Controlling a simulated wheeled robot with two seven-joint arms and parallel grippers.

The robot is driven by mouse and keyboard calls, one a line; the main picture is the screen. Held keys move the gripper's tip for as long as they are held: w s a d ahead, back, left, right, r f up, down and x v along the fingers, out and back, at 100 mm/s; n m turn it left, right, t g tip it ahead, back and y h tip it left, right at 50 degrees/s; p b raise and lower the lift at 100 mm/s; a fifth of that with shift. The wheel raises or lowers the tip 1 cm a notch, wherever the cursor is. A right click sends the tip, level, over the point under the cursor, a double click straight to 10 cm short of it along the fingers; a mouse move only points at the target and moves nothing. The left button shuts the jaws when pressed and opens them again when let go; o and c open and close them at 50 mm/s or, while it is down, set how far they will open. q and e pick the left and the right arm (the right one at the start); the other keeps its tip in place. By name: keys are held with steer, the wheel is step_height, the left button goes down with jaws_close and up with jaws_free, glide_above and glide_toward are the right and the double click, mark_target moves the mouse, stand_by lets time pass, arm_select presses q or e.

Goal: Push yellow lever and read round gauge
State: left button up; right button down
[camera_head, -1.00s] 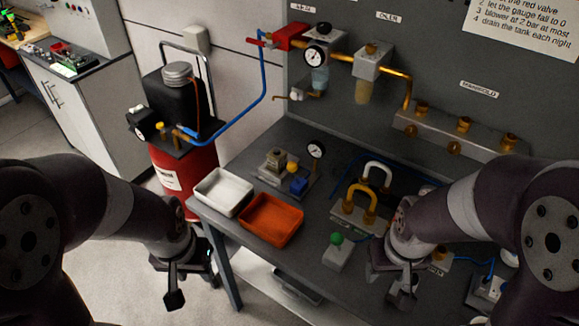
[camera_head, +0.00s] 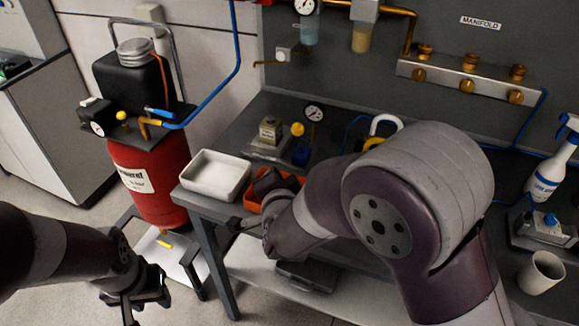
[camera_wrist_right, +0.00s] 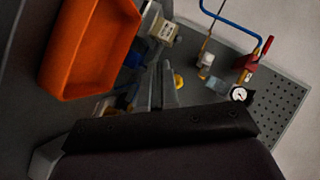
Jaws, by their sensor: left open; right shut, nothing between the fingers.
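A yellow ball knob (camera_head: 297,129), apparently the lever's end, shows on a small bench fixture (camera_head: 268,150) behind the trays. It also shows in the right wrist view (camera_wrist_right: 178,80), just beside my fingers. A round white-faced gauge (camera_head: 313,113) stands right behind the knob; its reading is too small to tell. My right gripper (camera_head: 270,183) is over the orange tray, in front of the fixture, shut and empty; its fingers (camera_wrist_right: 163,80) show in the wrist view. Whether they touch the knob I cannot tell. My left gripper (camera_head: 143,298) is open, low at the left, away from the bench.
A white tray (camera_head: 215,190) and the orange tray (camera_wrist_right: 115,70) lie at the bench's left front. A red tank (camera_head: 155,200) stands left of the bench. A second gauge (camera_head: 304,7) is on the back panel. A padlock-like shackle (camera_head: 385,124), spray bottle (camera_head: 548,165) and cup (camera_head: 541,272) are farther right.

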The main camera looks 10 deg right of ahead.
steer(key=f+m+t+h+b, duration=0.1)
steer(key=m+b, duration=0.1)
steer(key=s+f+m+t+h+b, duration=0.1)
steer(key=f+m+t+h+b, duration=0.1)
steer(key=m+b, duration=0.1)
steer(key=shift+s+f+m+h, duration=0.2)
steer(key=shift+f+m+h, duration=0.05)
steer(key=shift+m+h, duration=0.05)
steer(key=s+m+t+h+b, duration=0.2)
steer(key=m+h, duration=0.1)
steer(key=p, duration=0.3)
glide_toward(296, 134)
steer(key=shift+m, duration=0.4)
steer(key=x, duration=0.6)
steer(key=shift+w+d+r, duration=0.15)
steer(key=shift+w+d, duration=0.05)
steer(key=shift+w, duration=0.15)
arm_select(q)
step_height(296, 134, down, 7)
steer(key=shift+d, duration=0.15)
steer(key=shift+s+r, duration=0.1)
steer(key=shift+r, duration=0.05)
